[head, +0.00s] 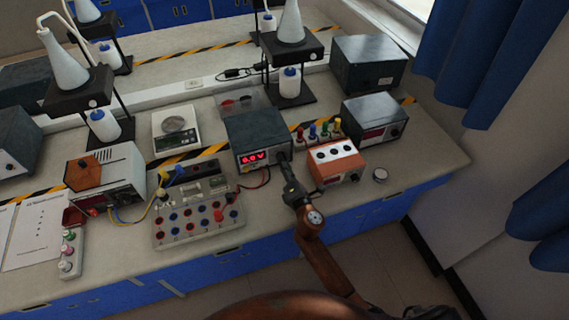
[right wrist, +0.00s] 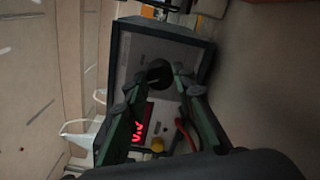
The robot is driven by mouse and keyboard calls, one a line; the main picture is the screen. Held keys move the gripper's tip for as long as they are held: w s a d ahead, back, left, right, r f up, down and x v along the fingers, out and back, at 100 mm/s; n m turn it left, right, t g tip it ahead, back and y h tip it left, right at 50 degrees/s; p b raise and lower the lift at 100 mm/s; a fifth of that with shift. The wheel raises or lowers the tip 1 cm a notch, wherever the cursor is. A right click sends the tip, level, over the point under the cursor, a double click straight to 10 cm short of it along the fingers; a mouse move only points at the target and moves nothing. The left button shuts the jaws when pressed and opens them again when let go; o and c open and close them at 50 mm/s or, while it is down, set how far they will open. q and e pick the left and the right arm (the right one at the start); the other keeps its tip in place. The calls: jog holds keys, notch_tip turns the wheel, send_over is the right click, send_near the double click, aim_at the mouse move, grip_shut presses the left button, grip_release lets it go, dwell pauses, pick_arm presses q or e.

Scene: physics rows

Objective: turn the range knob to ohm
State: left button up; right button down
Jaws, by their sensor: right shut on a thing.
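The dark meter box (head: 257,126) with red lit digits stands on the bench in the head view. Its light front panel (right wrist: 150,50) fills the middle of the right wrist view, turned on its side. A black round knob (right wrist: 159,72) sits on that panel. My right gripper (head: 284,162) reaches the right part of the meter's front. In the right wrist view, its two fingers (right wrist: 157,80) are shut on the knob, one on each side. The knob's pointer and the range marks cannot be read. My left gripper is not in view.
An orange-topped box (head: 334,160) stands close to the right of my right gripper. A panel of coloured sockets (head: 197,215) with leads lies to the left. A dark power box (head: 374,118) stands further right.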

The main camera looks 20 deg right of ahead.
jog(key=m, duration=0.4)
jog(key=shift+m, duration=0.4)
jog(key=shift+m+p, duration=0.4)
jog(key=shift+m, duration=2.1)
jog(key=c, duration=1.6)
grip_release()
jog(key=shift+s, duration=0.1)
jog(key=s, duration=1.2)
jog(key=shift+d, duration=0.25)
